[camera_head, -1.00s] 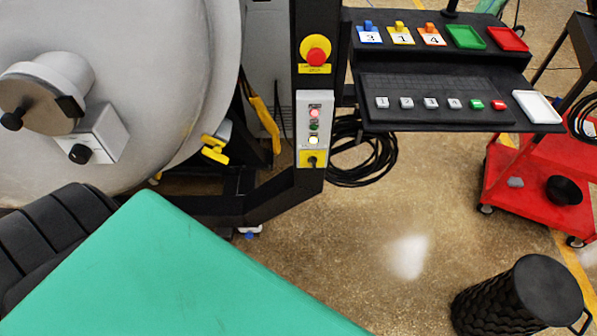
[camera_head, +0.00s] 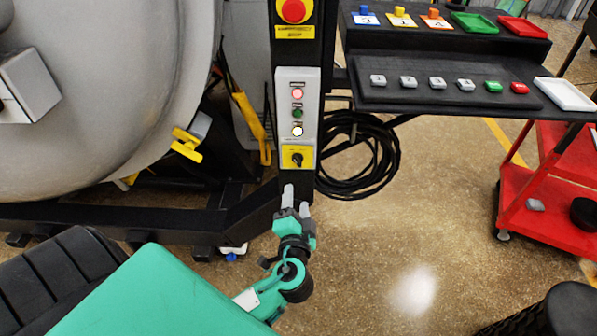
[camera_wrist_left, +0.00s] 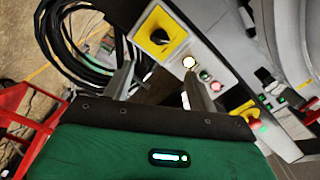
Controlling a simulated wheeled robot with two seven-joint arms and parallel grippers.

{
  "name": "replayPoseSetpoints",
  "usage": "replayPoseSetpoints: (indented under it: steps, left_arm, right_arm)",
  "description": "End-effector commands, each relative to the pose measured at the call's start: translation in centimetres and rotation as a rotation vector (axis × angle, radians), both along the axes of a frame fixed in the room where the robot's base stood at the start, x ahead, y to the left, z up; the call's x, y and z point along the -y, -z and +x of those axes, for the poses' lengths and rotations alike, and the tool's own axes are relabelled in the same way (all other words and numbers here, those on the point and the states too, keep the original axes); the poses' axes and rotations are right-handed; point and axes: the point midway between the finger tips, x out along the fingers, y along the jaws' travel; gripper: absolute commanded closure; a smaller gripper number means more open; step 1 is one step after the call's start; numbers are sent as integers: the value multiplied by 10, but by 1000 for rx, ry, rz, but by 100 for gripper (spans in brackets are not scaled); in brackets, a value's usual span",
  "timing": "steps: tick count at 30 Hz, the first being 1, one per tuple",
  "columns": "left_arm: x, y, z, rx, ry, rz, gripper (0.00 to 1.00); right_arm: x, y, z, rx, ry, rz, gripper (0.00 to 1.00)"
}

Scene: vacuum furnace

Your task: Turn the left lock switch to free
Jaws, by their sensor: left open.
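A black rotary switch (camera_head: 297,159) sits on a yellow plate at the bottom of the grey control panel (camera_head: 283,117). Its position marks are too small to read. The switch also shows in the left wrist view (camera_wrist_left: 159,37), beyond the fingers. My left gripper (camera_head: 296,198) is open and empty, just below the switch plate in the head view and apart from it. In the left wrist view, its two fingers (camera_wrist_left: 158,76) stand apart, with the switch beyond the gap between them. My right gripper is out of view.
Above the switch are several round lights or buttons and a red emergency stop (camera_head: 293,10). Black cable coils (camera_head: 360,160) hang right of the post. A black shelf (camera_head: 440,95) with small buttons and a red cart (camera_head: 545,205) stand to the right. The large furnace door (camera_head: 90,120) is left.

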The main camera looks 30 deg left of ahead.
Motion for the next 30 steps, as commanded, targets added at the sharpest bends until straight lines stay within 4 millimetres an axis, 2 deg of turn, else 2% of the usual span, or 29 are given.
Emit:
replayPoseSetpoints:
  steps: [18, 24, 30]
  left_arm:
    - [-59, -1, 97, -2, 0, 3, 42]
    - [-68, 0, 112, -3, 1, 1, 42]
    - [-70, 0, 114, -2, 1, 0, 42]
  right_arm:
    - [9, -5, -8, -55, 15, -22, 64]
    - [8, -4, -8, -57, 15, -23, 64]
    - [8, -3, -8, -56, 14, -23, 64]
